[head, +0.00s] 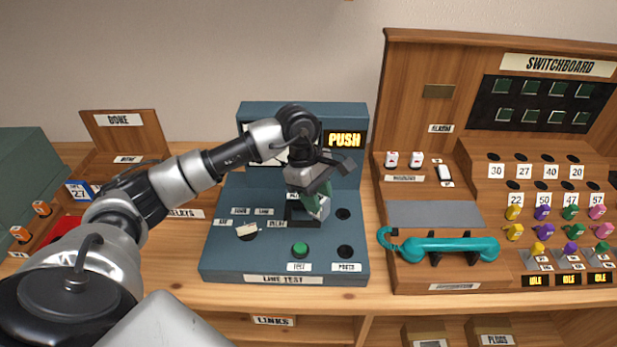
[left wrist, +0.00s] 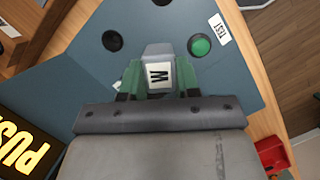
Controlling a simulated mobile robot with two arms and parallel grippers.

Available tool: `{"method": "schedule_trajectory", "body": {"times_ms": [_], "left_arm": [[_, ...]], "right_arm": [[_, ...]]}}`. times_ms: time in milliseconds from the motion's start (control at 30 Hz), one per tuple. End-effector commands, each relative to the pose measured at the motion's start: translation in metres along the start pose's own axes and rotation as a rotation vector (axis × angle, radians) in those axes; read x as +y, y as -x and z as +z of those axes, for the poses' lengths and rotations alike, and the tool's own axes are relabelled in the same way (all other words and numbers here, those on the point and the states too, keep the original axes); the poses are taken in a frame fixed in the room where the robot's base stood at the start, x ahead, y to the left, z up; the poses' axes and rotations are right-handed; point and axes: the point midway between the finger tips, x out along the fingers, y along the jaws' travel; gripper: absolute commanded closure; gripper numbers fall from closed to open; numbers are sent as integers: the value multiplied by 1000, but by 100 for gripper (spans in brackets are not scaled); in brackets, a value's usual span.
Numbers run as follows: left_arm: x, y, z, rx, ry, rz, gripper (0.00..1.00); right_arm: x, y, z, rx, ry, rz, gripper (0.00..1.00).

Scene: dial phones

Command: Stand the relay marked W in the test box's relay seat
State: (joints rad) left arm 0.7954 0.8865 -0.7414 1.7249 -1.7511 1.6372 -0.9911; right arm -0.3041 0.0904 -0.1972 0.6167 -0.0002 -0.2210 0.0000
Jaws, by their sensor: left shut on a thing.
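The relay marked W (left wrist: 158,77) is a pale grey block between the green fingertips of my left gripper (left wrist: 161,80) in the left wrist view. In the head view the relay (head: 324,208) shows partly beneath my left gripper (head: 315,198), which is shut on it. The blue-grey test box (head: 220,262) is labelled LINE TEST. Its dark relay seat (head: 298,221) lies right at the relay's lower end. The gripper hides part of the seat, so I cannot tell whether the relay is fully down in it. My right gripper is not in view.
The test box's display (head: 344,139) reads PUSH. A green TEST button (head: 300,250) and round dark holes are close to the seat. A switchboard (head: 430,80) with a teal handset (head: 440,246) stands to the right. A DONE rack (head: 120,135) stands to the left.

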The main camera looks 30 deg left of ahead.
Motion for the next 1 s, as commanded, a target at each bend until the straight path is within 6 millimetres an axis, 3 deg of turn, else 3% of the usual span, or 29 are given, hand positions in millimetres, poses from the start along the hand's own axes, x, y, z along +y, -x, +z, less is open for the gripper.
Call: {"method": "schedule_trajectory", "body": {"times_ms": [100,300,567,1000], "left_arm": [[14,10,-27,0,282,86,89],[24,20,-52,1,532,166,89],[26,12,-59,1,572,177,89],[26,-30,-72,2,569,178,89]], "right_arm": [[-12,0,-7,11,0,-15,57],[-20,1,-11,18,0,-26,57],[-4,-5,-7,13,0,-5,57],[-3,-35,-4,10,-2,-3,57]]}}
